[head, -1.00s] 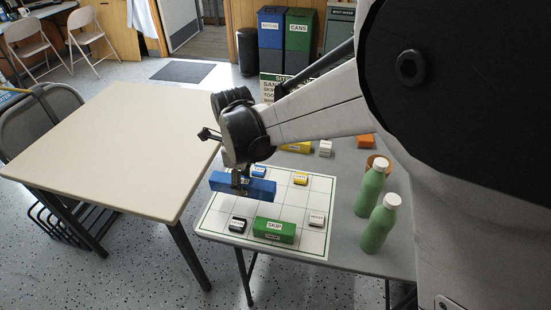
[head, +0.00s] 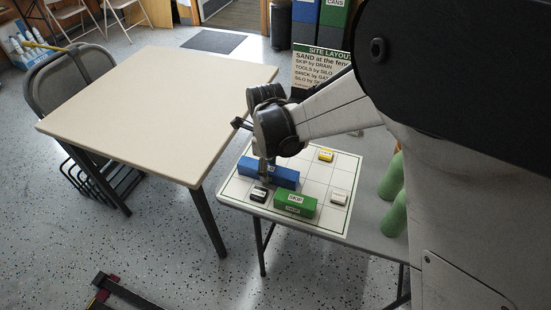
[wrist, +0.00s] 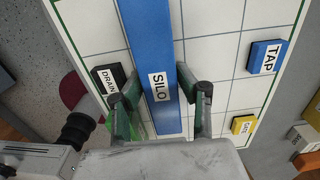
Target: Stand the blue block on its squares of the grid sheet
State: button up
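The blue block (head: 282,175), labelled SILO, lies lengthwise along the left part of the white grid sheet (head: 338,190). It also shows in the wrist view (wrist: 146,35), crossing the grid. My gripper (head: 268,174) is over the block. In the wrist view its two fingers (wrist: 161,95) stand one on each side of the block, close against it near the SILO label. The block looks level and at or just above the sheet; I cannot tell whether it touches. The squares under it are hidden.
On the sheet are a black DRAIN block (head: 259,194), green SKIP block (head: 295,204), white block (head: 339,198), yellow GATE block (head: 326,155) and blue TAP block (wrist: 264,58). Green bottles (head: 393,215) stand right. A layout sign (head: 320,68) stands behind. The beige table (head: 160,100) is bare.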

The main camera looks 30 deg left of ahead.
jog(key=o, duration=0.3)
jog(key=shift+o, duration=0.2)
notch_tip(320, 180, up, 12)
jog(key=p, duration=0.2)
jog(key=shift+r, duration=0.2)
